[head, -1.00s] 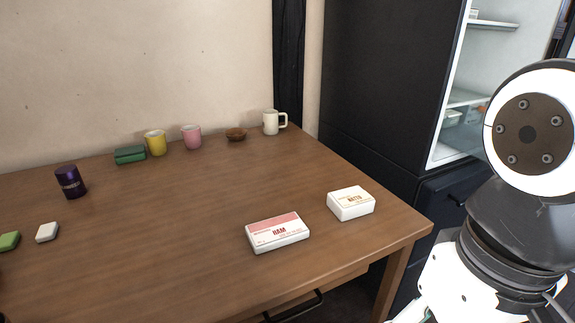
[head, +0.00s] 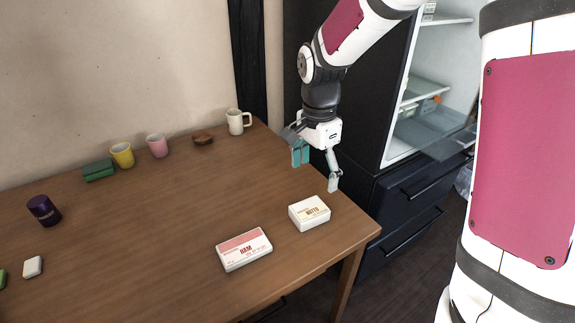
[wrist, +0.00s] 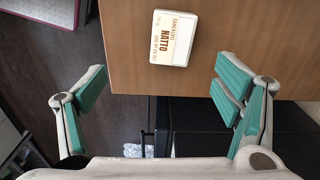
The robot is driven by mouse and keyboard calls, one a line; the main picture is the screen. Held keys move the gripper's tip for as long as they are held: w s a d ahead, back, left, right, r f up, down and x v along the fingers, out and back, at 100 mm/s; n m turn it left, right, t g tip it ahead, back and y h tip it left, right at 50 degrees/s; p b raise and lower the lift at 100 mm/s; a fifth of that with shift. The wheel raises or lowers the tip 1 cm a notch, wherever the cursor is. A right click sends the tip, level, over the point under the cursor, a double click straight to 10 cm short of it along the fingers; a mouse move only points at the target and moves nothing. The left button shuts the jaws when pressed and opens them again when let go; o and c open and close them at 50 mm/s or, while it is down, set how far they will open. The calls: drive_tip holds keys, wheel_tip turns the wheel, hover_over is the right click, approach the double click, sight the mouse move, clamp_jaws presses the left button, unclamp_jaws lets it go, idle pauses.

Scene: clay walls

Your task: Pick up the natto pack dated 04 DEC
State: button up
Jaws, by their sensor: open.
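The natto pack (head: 310,213) is a small white box with "NATTO" lettering, lying flat near the right end of the wooden table. My gripper (head: 318,170) is open and empty, above the table's right edge and behind the pack. In the wrist view my gripper (wrist: 160,92) has its teal-padded fingers spread wide, with the pack ahead of them, between their lines and apart from both.
A ham pack (head: 244,249) lies left of the natto. Further back stand a white mug (head: 238,122), a brown bowl (head: 203,138), pink (head: 157,146) and yellow cups (head: 122,155), a green box (head: 98,171) and a purple canister (head: 44,210). An open fridge (head: 425,100) stands right.

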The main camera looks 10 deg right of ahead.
drive_tip(key=w+f+m, duration=0.1)
drive_tip(key=w, duration=0.1)
hover_over(310, 209)
drive_tip(key=f, duration=0.8)
drive_tip(key=shift+w+d+f+b, duration=0.15)
drive_tip(key=shift+w+f+b, duration=0.1)
drive_tip(key=shift+b, duration=0.1)
drive_tip(key=shift+s+f+b, duration=0.1)
drive_tip(key=shift+f+b, duration=0.4)
drive_tip(key=shift+f, duration=2.3)
drive_tip(key=shift+c, duration=0.5)
drive_tip(key=c, duration=1.2)
